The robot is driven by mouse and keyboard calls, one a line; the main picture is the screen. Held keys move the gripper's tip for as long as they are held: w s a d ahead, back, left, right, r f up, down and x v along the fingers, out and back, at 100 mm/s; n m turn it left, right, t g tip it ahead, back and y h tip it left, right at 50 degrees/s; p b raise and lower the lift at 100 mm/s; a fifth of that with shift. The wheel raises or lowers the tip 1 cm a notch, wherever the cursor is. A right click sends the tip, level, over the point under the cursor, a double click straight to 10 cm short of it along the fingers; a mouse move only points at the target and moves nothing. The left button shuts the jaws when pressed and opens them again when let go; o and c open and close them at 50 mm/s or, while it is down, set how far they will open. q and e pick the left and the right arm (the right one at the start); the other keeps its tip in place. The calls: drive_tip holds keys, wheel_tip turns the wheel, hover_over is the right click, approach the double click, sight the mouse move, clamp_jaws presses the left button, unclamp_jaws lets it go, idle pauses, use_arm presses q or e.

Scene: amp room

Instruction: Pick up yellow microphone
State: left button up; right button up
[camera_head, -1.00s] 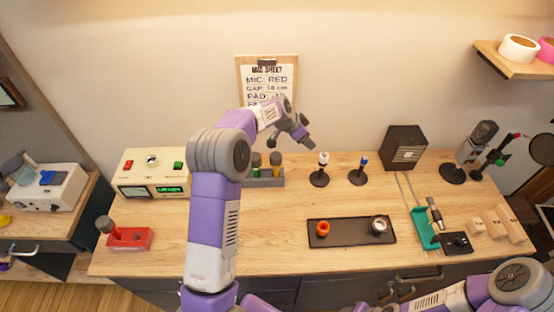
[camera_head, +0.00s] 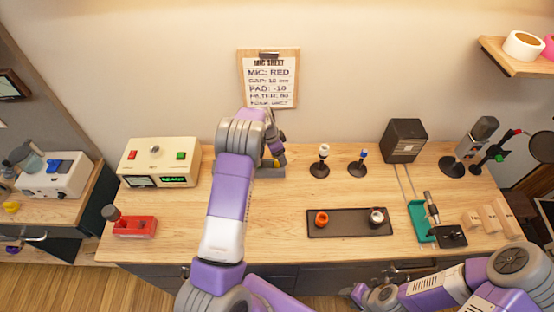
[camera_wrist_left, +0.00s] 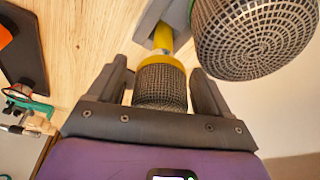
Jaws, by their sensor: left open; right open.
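The yellow microphone shows in the left wrist view, with a yellow body (camera_wrist_left: 162,42) and a dark mesh head (camera_wrist_left: 160,86). My left gripper (camera_wrist_left: 160,74) is open, with one finger on each side of the mesh head; contact cannot be told. The microphone's lower end meets a grey holder (camera_wrist_left: 150,20). In the head view my left gripper (camera_head: 277,157) is over the grey holder (camera_head: 272,173), and my arm hides most of the microphones there. My right gripper (camera_head: 374,298) is open and empty at the table's front edge.
A second large mesh microphone head (camera_wrist_left: 255,35) stands close to the right finger in the left wrist view. On the table are a black tray (camera_head: 348,224), two small stands (camera_head: 320,168), a meter box (camera_head: 160,162) and a red block (camera_head: 136,228).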

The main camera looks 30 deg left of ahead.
use_arm(q)
drive_tip(key=shift+c, duration=0.3)
drive_tip(key=c, duration=1.2)
drive_tip(key=shift+w, duration=0.1)
wheel_tip(320, 180, up, 10)
drive_tip(key=shift+b, duration=0.6)
